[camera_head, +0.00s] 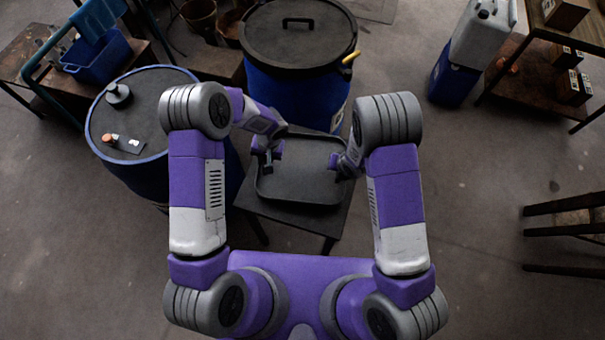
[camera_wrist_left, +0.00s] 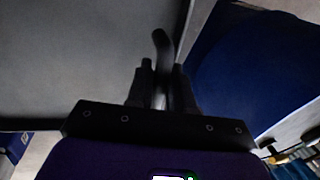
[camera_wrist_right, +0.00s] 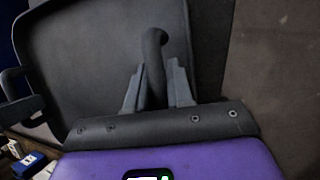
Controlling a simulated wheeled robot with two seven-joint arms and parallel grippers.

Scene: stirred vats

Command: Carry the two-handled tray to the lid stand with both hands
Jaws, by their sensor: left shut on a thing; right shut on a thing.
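The black two-handled tray (camera_head: 300,190) is a shallow rectangle with rounded corners and looks empty. It is over a small dark table (camera_head: 257,207) in front of me; I cannot tell whether it touches the top. My left gripper (camera_head: 270,166) is shut on the tray's left handle, and its curved bar (camera_wrist_left: 160,45) sticks up between the fingers in the left wrist view. My right gripper (camera_head: 341,170) is shut on the right handle, whose bar (camera_wrist_right: 153,48) shows between the fingers in the right wrist view. I cannot tell which furniture is the lid stand.
A large blue vat (camera_head: 298,92) with a black lid stands right behind the tray. A lower blue drum (camera_head: 140,105) stands at left. A white jug (camera_head: 482,35), a shelf with boxes (camera_head: 567,58) and a dark stool (camera_head: 566,216) are at right.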

